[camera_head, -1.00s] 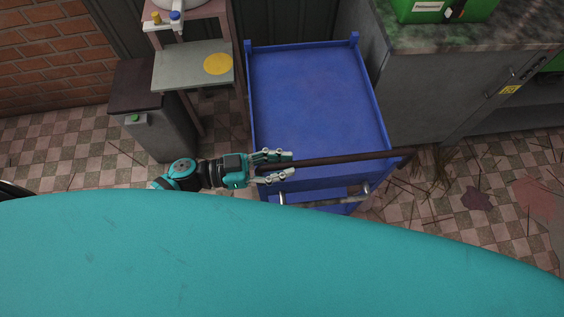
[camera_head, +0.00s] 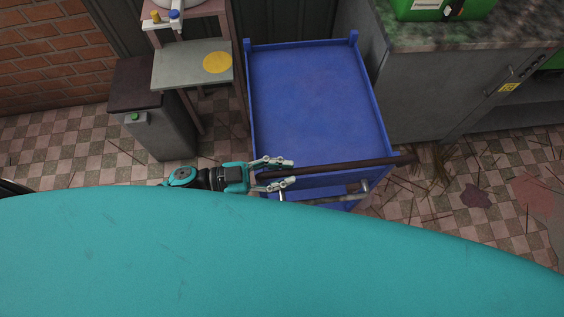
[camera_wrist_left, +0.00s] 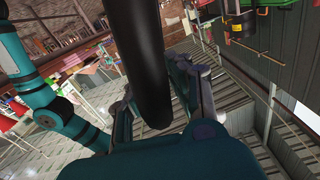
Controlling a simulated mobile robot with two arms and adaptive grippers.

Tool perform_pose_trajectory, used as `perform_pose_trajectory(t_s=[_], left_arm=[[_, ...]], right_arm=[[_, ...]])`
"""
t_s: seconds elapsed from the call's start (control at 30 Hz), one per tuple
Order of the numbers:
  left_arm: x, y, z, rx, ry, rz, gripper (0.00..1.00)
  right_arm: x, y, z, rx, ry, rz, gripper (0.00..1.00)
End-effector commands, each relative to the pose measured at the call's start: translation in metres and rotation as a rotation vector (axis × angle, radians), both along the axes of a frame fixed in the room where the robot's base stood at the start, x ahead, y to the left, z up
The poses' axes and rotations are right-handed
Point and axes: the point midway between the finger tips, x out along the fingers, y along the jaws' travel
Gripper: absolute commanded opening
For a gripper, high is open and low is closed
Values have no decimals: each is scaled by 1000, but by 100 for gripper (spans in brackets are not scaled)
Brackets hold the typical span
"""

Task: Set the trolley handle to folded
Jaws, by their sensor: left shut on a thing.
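The trolley (camera_head: 315,95) is blue with a flat bed, low rims and corner posts. A long dark bar (camera_head: 345,167), which looks like the trolley handle, lies across its near end and reaches past the right edge. My left gripper (camera_head: 286,173) is at the bar's left end and shut on it, one finger on each side. In the left wrist view the dark rounded bar (camera_wrist_left: 143,65) passes between my gripper fingers (camera_wrist_left: 155,95). A grey metal bar on brackets (camera_head: 325,200) sits lower on the trolley's front. My right gripper is not in view.
A dark bin (camera_head: 155,110) and a small table (camera_head: 190,65) stand left of the trolley. A grey cabinet (camera_head: 430,95) with a green box (camera_head: 445,8) on top stands to the right. Tiled floor (camera_head: 480,175) is open at the right. My teal body hides the foreground.

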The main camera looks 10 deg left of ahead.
Motion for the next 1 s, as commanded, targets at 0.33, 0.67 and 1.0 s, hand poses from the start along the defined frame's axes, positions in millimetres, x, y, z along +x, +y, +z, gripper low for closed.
perform_pose_trajectory(t_s=[0.33, 0.67, 1.0], left_arm=[[-25, -8, -11, 78, -233, -3, 0], [-36, -11, -19, 92, -269, -1, 0], [-38, -11, -22, 94, -268, -1, 0]], right_arm=[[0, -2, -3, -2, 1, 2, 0], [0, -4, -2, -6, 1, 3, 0], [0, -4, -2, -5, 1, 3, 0]])
